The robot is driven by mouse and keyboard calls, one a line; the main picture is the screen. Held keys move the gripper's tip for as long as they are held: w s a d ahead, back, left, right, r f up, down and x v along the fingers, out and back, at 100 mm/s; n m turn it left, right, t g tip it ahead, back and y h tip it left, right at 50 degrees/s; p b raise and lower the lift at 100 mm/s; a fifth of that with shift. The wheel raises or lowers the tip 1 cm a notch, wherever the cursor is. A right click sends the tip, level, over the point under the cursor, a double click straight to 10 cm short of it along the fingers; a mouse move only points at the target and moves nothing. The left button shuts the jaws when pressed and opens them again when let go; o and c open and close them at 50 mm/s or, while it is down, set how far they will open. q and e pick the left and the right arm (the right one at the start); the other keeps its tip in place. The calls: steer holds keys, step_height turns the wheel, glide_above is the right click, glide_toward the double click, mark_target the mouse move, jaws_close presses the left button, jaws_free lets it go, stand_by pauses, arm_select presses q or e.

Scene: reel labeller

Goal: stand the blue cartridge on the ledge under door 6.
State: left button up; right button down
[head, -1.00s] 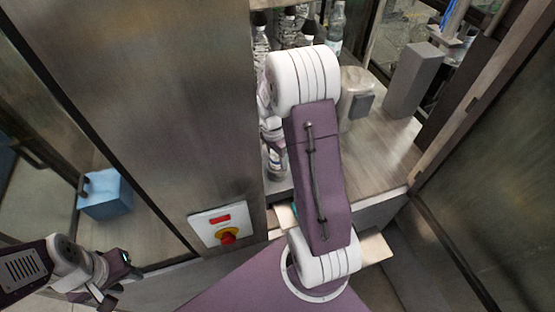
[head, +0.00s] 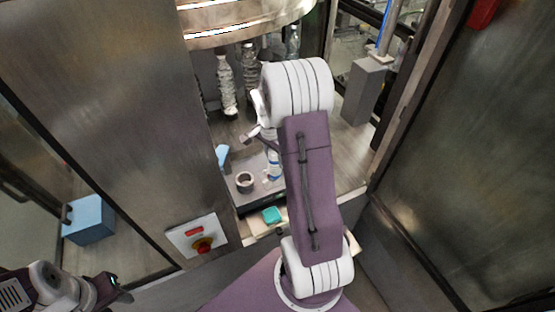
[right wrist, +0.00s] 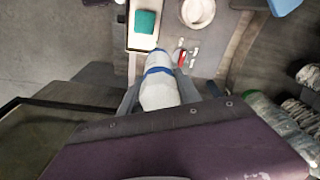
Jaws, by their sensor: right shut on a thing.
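My right gripper (right wrist: 165,92) is shut on a white bottle-like thing with blue bands (right wrist: 158,88), above a shelf. The held thing also shows in the head view (head: 273,165), partly behind my right forearm. A blue box with a dark handle (head: 88,220) stands apart at the left. A small blue piece (head: 222,155) lies on the shelf; I cannot tell which blue thing is the cartridge. My left gripper (head: 118,289) is at the lower left, its jaws unclear. I can make out no door number or ledge under door 6.
Clear bottles (head: 227,85) stand at the back under a round metal rim (head: 245,28). Metal panels flank the opening. A red emergency button (head: 202,245) is on the left panel.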

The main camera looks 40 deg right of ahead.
steer(key=shift+w+a+r, duration=0.25)
steer(key=shift+w, duration=0.1)
steer(key=shift+w+r, duration=0.15)
steer(key=shift+r, duration=0.5)
steer(key=shift+s+d+r, duration=0.4)
steer(key=shift+s+r, duration=0.3)
steer(key=shift+r, duration=0.25)
steer(key=shift+w+a+r, duration=0.15)
steer(key=shift+w+r, duration=0.1)
steer(key=shift+r, duration=0.35)
steer(key=shift+w+a+r, duration=0.15)
steer(key=shift+w+r, duration=0.05)
steer(key=shift+r, duration=0.35)
steer(key=shift+s+d+r, duration=0.1)
steer(key=shift+s+r, duration=0.05)
steer(key=shift+r, duration=0.3)
steer(key=shift+s+d, duration=0.1)
steer(key=shift+s, duration=0.1)
arm_select(q)
steer(key=shift+s+d, duration=0.1)
